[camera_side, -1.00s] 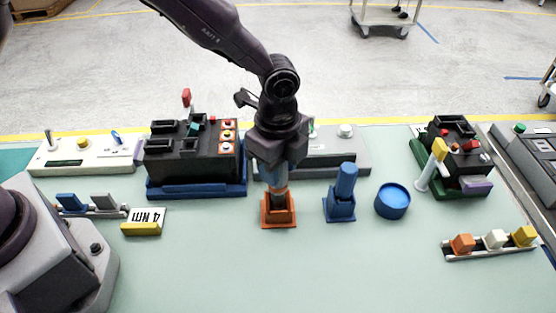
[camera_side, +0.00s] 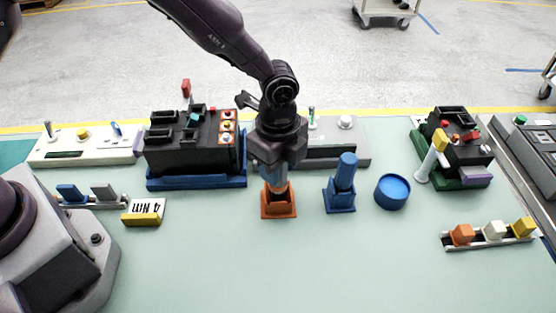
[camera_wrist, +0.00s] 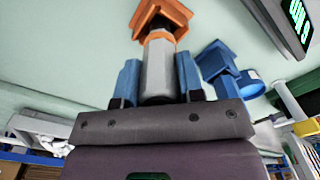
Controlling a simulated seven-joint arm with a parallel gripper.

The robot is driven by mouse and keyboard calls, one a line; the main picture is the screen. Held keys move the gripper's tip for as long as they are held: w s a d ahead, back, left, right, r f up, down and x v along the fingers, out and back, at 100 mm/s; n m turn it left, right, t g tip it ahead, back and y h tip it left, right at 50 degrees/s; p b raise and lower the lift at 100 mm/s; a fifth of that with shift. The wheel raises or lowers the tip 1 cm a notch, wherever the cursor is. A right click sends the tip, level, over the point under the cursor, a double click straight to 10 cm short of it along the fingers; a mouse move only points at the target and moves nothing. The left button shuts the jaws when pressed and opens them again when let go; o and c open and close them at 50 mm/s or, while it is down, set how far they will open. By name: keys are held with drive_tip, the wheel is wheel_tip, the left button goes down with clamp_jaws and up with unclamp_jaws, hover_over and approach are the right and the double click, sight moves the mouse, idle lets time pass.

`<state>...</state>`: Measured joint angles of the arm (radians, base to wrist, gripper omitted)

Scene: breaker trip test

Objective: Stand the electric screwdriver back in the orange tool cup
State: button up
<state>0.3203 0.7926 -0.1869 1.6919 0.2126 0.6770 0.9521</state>
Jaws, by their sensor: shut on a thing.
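The orange tool cup (camera_side: 279,209) stands on the bench below my gripper in the side view. It shows at the top of the wrist view (camera_wrist: 160,13). My gripper (camera_side: 272,174) points down over the cup. Its two blue fingers are shut on the grey body of the electric screwdriver (camera_wrist: 159,68), one on each side. The screwdriver's orange band (camera_side: 275,187) shows at the cup's mouth, and its lower end is hidden in the cup. It looks upright in the side view.
A blue holder (camera_side: 341,203) with a blue cylinder stands close to the right, beside a round blue cup (camera_side: 392,191). A black breaker (camera_side: 190,150) on a blue tray is behind left. A 4 Nm block (camera_side: 144,212) lies left.

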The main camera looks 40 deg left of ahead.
drive_tip(key=shift+f, duration=0.15)
drive_tip(key=o, duration=1)
wheel_tip(320, 180, up, 13)
drive_tip(key=s+a+r+n+t, duration=0.2)
drive_tip(key=s+a+r+n, duration=0.4)
drive_tip(key=s+a+n, duration=0.3)
drive_tip(key=s+a+r+n+t, duration=0.3)
drive_tip(key=s+a+r+n, duration=0.4)
drive_tip(key=s+a+n, duration=0.2)
drive_tip(key=shift+s+a+t, duration=0.3)
drive_tip(key=shift+s+a, duration=0.4)
drive_tip(key=shift+s, duration=0.1)
